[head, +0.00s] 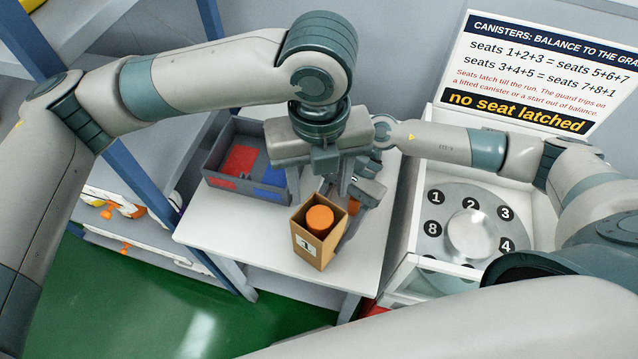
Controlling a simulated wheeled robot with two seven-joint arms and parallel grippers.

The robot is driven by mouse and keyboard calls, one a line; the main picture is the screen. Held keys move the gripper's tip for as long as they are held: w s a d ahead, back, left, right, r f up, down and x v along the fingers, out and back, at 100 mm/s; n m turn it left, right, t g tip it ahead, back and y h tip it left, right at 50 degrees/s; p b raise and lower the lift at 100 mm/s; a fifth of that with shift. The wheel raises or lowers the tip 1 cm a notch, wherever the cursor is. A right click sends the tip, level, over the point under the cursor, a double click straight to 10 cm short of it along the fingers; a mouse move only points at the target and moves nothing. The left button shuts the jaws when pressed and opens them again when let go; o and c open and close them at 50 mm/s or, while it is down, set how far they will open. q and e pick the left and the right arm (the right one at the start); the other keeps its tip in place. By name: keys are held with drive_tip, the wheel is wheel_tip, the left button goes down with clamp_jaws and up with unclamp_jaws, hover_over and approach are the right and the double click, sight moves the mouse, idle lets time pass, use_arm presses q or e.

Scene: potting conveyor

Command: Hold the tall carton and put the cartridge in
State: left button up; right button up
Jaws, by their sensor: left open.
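The tall brown carton (309,248) stands near the front of the white table, its top open and a number label on its side. The orange cartridge (320,218) is in the carton's mouth, its round top near the rim. My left gripper (312,178) is open above and behind the carton, apart from the cartridge. My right gripper (366,190) is behind the carton's right side, partly hidden by the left wrist. I cannot tell whether its fingers touch the carton or are shut.
A grey tray (222,187) with red and blue areas lies at the table's back left. To the right is a machine with a round numbered seat plate (434,226). A sign (530,75) above reads "no seat latched". The table's front left (235,238) is clear.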

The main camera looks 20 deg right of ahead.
drive_tip(key=o, duration=1)
drive_tip(key=shift+c, duration=0.2)
drive_tip(key=v, duration=1.2)
drive_tip(key=shift+w+r, duration=0.1)
